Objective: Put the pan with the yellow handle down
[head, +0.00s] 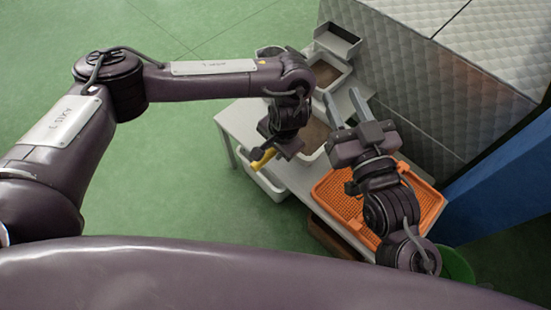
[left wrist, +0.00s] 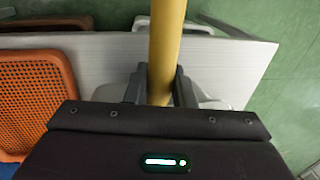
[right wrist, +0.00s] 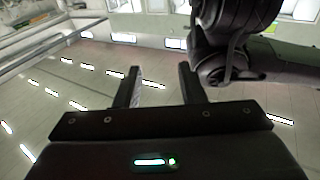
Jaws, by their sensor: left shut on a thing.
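My left gripper (head: 277,155) is shut on the yellow handle (head: 262,160) of the pan, near the left edge of the pale table (head: 232,130). In the left wrist view the handle (left wrist: 166,45) runs between the two fingers (left wrist: 160,88), with the tabletop (left wrist: 100,65) behind it. The pan's body cannot be made out clearly; the gripper and arm hide much of that area. Whether the pan touches the table cannot be told. My right gripper (head: 346,108) is open and empty, its fingers pointing up; the right wrist view shows the gap between them (right wrist: 158,88).
An orange perforated tray (head: 330,197) is on the table's near right part, partly behind my right arm. Grey bins (head: 338,40) stand at the back. A white bin (head: 258,178) is below the table's left edge. A quilted grey wall and blue post (head: 500,195) bound the right.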

